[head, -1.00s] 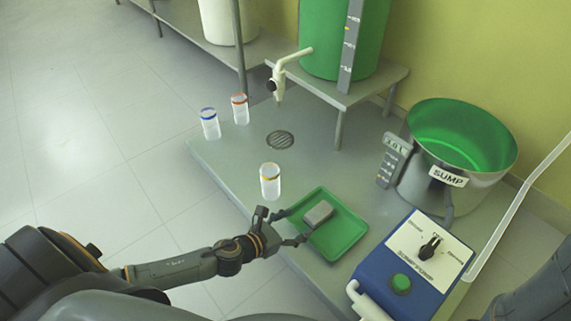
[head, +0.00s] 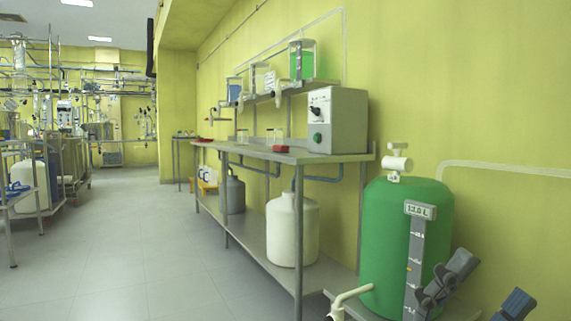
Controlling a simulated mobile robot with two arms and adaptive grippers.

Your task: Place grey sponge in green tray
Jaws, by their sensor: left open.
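The grey sponge and the green tray are not in view now; the head camera looks along the wall instead of down at the floor platform. My left gripper (head: 493,277) shows at the bottom right edge, in front of the green tank. Its two dark grey fingers stand apart with nothing seen between them. The rest of that gripper is cut off by the frame. My right gripper is not seen.
A green tank (head: 390,235) with a level gauge stands at the right. A steel bench (head: 262,153) runs along the yellow wall with a grey control box (head: 338,120) on it. A white container (head: 292,232) stands on its lower shelf.

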